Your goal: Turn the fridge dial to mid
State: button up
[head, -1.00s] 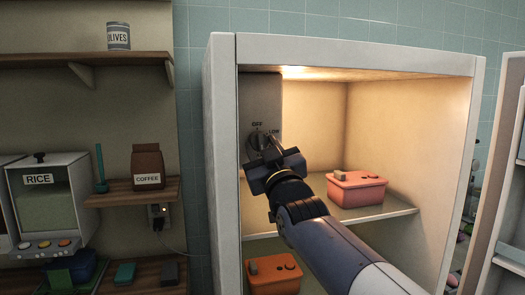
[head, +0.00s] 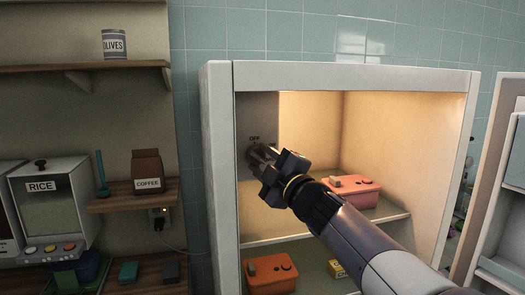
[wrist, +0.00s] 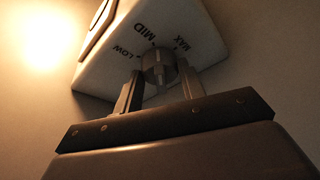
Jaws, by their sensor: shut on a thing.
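The fridge dial (wrist: 158,66) is a grey knob on a pale panel inside the open fridge (head: 350,76), at its upper left. In the wrist view, LOW, MID and MAX are printed around it. My gripper (wrist: 160,78) is shut on the dial, with one finger on each side of the knob. In the head view my gripper (head: 262,155) covers most of the dial, and only the OFF label shows above it.
A pink container (head: 352,192) stands on the fridge shelf and an orange one (head: 270,273) below. The fridge door (head: 497,215) stands open at right. Wall shelves at left hold a coffee bag (head: 147,171) and an olives can (head: 114,44).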

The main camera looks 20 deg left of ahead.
jog(key=shift+r+n+g+p, duration=0.1)
jog(key=shift+n+g+p, duration=0.2)
jog(key=shift+n+p, duration=0.4)
jog(key=shift+n, duration=0.3)
jog(key=o, duration=1)
jog(key=b+v, duration=0.2)
jog(key=v, duration=0.8)
jog(key=shift+s+d+b, duration=0.2)
jog(key=shift+d+b, duration=0.15)
